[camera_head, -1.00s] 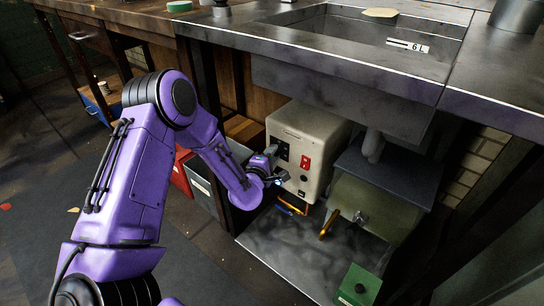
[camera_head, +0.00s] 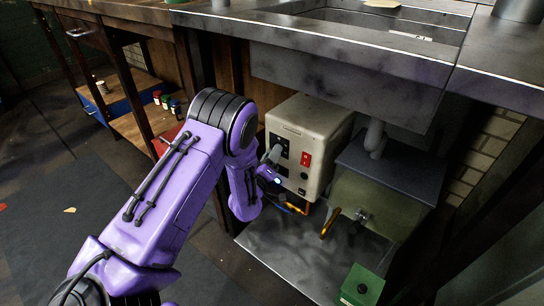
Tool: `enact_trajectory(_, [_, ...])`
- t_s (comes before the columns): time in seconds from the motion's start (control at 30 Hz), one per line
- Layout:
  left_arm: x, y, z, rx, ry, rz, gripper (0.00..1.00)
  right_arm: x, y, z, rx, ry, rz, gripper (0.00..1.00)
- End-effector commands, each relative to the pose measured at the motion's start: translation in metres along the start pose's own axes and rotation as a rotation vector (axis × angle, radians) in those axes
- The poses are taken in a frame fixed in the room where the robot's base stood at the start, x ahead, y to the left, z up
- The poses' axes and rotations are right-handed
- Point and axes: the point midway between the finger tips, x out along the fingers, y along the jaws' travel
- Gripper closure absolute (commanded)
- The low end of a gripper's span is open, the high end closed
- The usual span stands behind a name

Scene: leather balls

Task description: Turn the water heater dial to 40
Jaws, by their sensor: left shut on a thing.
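The water heater (camera_head: 317,128) is a cream box under the sink counter. Its front panel has black parts, a red switch (camera_head: 305,159) and small dark knobs below. My left gripper (camera_head: 276,154) is at the left side of this panel, shut on the dial, which is mostly hidden behind the gripper. The dial's number marks are too small to read. My purple left arm comes in from the left and covers the heater's lower left. My right gripper is not in view.
A dark sink counter (camera_head: 355,53) overhangs the heater. To the heater's right is a green tank (camera_head: 374,200) with a brass tap. A small green box (camera_head: 361,285) sits on the grey metal base at the front. Shelves with small jars stand at left.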

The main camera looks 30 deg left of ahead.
Motion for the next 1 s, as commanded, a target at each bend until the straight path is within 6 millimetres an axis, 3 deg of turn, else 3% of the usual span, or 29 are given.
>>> enact_trajectory(0.6, [-0.001,-0.006,0.003,0.525,0.031,0.16,0.95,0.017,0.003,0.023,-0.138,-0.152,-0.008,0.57])
enact_trajectory(1.0, [0.0,-0.006,0.001,0.707,0.045,0.214,0.95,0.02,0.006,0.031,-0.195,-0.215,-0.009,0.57])
